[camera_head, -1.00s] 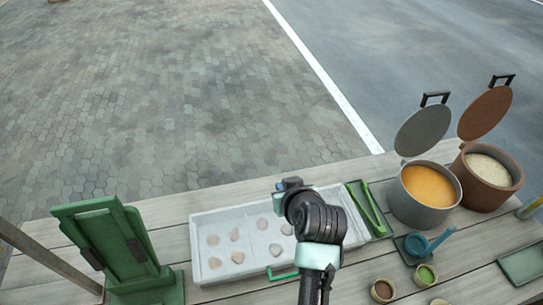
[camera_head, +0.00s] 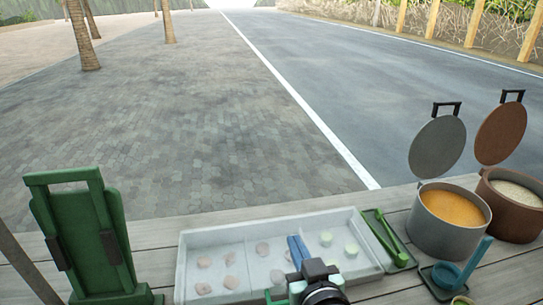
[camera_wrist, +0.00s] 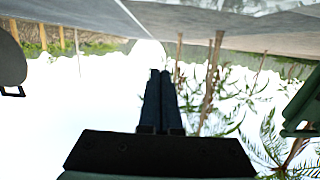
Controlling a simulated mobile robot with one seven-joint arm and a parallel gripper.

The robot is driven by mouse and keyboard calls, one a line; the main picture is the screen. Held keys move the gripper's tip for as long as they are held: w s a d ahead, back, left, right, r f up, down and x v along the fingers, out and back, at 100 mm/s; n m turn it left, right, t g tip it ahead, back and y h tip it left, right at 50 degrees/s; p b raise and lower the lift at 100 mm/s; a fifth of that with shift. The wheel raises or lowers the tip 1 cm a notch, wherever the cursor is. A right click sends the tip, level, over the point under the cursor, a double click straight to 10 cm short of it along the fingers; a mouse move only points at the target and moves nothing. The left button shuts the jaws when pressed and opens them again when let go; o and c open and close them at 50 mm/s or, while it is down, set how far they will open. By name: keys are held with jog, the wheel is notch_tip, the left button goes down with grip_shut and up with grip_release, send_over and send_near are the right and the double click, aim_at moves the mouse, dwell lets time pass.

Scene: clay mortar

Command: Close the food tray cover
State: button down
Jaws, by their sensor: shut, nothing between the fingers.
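The food tray (camera_head: 208,242) is a long pale grey box on the table, with several round food pieces in its compartments. Its top looks open, and I cannot make out a separate cover. A green handle (camera_head: 276,299) shows at its front edge, partly cut off by the frame and my wrist. My gripper (camera_head: 293,240) is in front of and above the tray's middle, hiding part of it. Its two blue fingers are together and empty. In the wrist view the shut fingers (camera_wrist: 160,74) point out at a bright background, with no tray in sight.
A green press-like stand (camera_head: 85,235) is left of the tray. A green tray with tongs (camera_head: 390,240) lies close on the right. Beyond it are a grey pot (camera_head: 445,235) and a brown pot (camera_head: 512,220), lids raised. A blue ladle (camera_head: 460,270) rests in front.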

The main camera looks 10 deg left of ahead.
jog(key=s+d+f+t+b, duration=0.1)
jog(key=s+f+t+b, duration=0.1)
jog(key=f+b, duration=0.9)
jog(key=shift+s+d+f+y+b, duration=0.15)
jog(key=shift+s+y+b, duration=0.5)
jog(key=shift+b, duration=1.9)
jog(key=shift+s+h, duration=0.2)
jog(key=shift+h, duration=0.05)
